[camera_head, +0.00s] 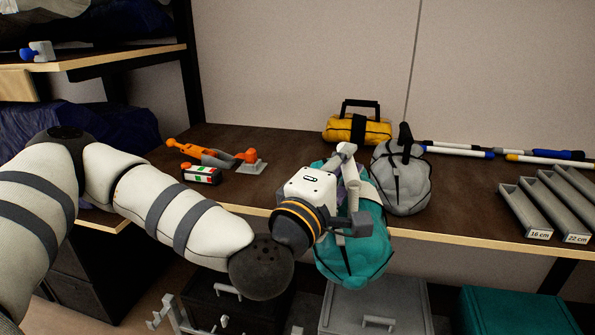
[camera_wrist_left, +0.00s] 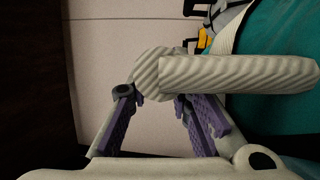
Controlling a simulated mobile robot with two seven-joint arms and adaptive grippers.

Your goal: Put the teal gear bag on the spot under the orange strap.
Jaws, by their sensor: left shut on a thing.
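The teal gear bag (camera_head: 360,250) hangs from my left gripper (camera_head: 348,175), in front of the table's front edge in the head view. In the left wrist view, the purple-padded fingers (camera_wrist_left: 163,112) are around a cream rope-like handle (camera_wrist_left: 240,74), with the teal bag (camera_wrist_left: 280,115) to the right. Part of the bag is hidden behind my wrist. An orange strap-like piece with grey parts (camera_head: 205,154) lies on the table, left of the bag. I cannot tell what spot lies under it. My right gripper is not in view.
A grey bag (camera_head: 402,180) stands just right of the teal bag, with a yellow bag (camera_head: 356,128) behind. A small striped box (camera_head: 201,175) lies near the orange piece. Poles (camera_head: 460,150) and grey trays (camera_head: 524,212) are at the right. Bins (camera_head: 375,308) stand below.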

